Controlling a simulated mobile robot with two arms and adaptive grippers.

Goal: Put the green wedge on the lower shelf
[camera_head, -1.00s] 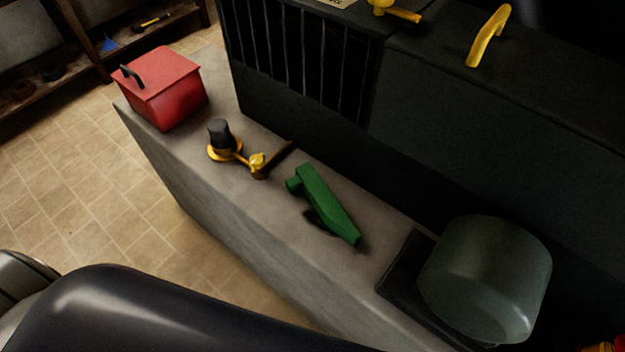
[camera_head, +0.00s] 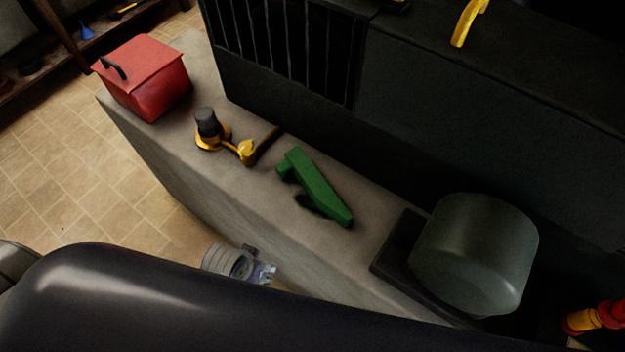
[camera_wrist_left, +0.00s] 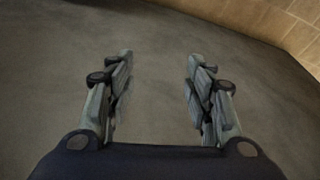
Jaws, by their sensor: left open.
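The green wedge (camera_head: 316,187) lies on the grey stone ledge (camera_head: 240,205), slanting down to the right, with a dark shadow beside it. My left gripper (camera_head: 270,273) shows partly beyond my dark arm, below and left of the wedge, in front of the ledge's edge. In the left wrist view my left gripper (camera_wrist_left: 159,98) is open, its fingers wide apart with nothing between them. Behind them is a plain grey surface. The wedge is not in the left wrist view. My right gripper is not in view. I cannot tell which shelf is the lower shelf.
A red lidded box (camera_head: 146,78), a yellow-and-black tool (camera_head: 212,133) and a grey-green drum (camera_head: 474,254) on a dark base stand along the ledge. A dark machine wall rises behind. A wooden shelf unit (camera_head: 65,62) stands at the top left, past open tiled floor.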

